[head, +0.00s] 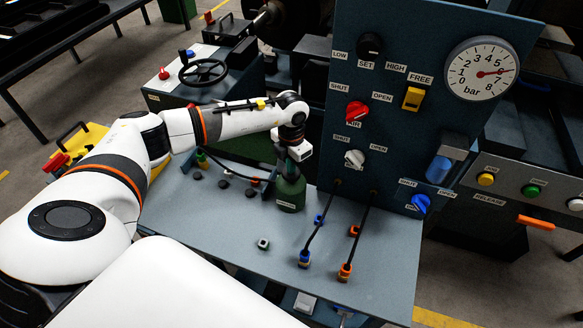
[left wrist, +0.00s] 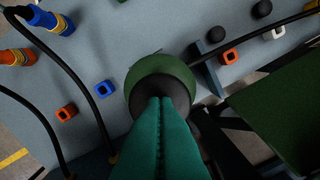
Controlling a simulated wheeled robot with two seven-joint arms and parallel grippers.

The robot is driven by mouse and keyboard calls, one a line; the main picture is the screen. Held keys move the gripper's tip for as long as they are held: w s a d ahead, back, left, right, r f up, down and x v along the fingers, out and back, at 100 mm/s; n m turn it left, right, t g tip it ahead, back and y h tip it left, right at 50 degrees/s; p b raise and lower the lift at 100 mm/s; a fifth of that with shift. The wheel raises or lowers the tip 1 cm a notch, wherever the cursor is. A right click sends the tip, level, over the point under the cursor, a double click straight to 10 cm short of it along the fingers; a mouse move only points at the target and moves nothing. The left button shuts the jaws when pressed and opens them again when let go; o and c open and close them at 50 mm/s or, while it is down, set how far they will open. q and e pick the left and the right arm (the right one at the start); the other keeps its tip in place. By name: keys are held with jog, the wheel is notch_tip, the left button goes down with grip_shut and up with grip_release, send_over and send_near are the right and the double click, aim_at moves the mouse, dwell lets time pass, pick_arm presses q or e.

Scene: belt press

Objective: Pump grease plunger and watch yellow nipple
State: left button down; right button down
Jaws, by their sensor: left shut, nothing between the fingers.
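The grease pump is a green cylinder (head: 291,195) standing on the blue-grey bench. In the left wrist view its green body (left wrist: 150,70) shows with a dark round plunger top (left wrist: 168,88). My left gripper (head: 291,172) is directly over the pump, pointing down. Its teal fingers (left wrist: 160,112) are shut together with nothing between them, and their tips overlap the plunger top. I cannot tell for sure whether they touch it. I cannot pick out the yellow nipple with certainty. My right gripper is out of view.
An upright blue panel (head: 392,130) with knobs and a bar gauge (head: 483,69) rises to the right of my left gripper. Two black hoses with a blue plug (head: 304,259) and an orange plug (head: 345,271) run across the bench. A button box (head: 510,187) is at right.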

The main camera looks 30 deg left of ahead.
pick_arm(q)
jog(key=shift+f, duration=0.4)
notch_tip(320, 180, up, 8)
jog(key=p, duration=0.5)
dwell(0.5)
dwell(0.6)
